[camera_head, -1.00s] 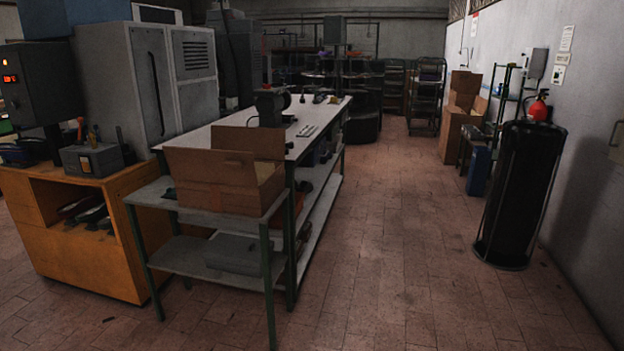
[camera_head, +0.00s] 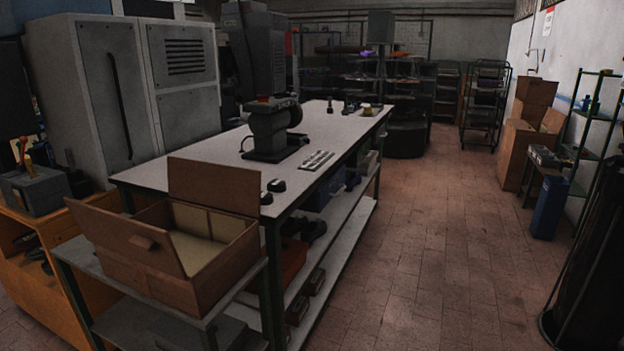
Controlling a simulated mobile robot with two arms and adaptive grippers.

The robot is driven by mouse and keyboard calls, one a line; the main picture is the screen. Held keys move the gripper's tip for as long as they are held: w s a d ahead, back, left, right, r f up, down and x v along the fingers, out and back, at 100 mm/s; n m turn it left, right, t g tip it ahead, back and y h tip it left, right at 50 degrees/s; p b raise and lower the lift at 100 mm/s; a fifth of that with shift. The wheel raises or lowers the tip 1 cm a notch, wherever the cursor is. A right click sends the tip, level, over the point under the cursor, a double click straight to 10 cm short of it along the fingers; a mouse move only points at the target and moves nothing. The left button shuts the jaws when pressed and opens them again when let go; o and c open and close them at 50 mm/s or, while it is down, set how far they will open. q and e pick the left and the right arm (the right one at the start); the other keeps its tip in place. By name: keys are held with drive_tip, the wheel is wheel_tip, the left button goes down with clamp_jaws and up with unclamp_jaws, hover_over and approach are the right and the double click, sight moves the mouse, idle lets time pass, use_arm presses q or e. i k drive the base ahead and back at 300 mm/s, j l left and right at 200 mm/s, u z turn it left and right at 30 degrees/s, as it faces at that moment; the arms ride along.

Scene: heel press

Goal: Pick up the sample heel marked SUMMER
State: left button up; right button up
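No heel with a readable SUMMER marking shows. Two small dark pieces lie on the near end of the long white-topped workbench (camera_head: 225,155), just behind the cardboard box; one dark piece (camera_head: 276,185) is at the bench edge. They are too small to identify. A light strip with small parts (camera_head: 316,160) lies farther along the bench. Several small items (camera_head: 350,106) stand at its far end. Neither of my grippers is in view.
An open cardboard box (camera_head: 207,285) stands on a low side table at the bench's near end. An orange cabinet (camera_head: 20,285) is at left. A dark cylindrical object (camera_head: 590,285) stands at right. The brick floor aisle (camera_head: 440,220) between is clear.

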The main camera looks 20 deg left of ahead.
sight(275, 185)
drive_tip(key=i+l+u, duration=0.1)
drive_tip(key=i+u, duration=0.2)
drive_tip(key=i, duration=0.25)
drive_tip(key=i+l+u, duration=0.3)
drive_tip(key=i, duration=0.2)
drive_tip(key=i+l+u, duration=0.15)
drive_tip(key=i+u, duration=0.15)
drive_tip(key=u, duration=0.15)
drive_tip(key=i+l+u, duration=0.25)
drive_tip(key=u, duration=0.25)
drive_tip(key=i+l+u, duration=0.2)
drive_tip(key=l+u, duration=0.25)
drive_tip(key=i+l+u, duration=0.15)
drive_tip(key=l+u, duration=0.2)
drive_tip(key=u, duration=0.15)
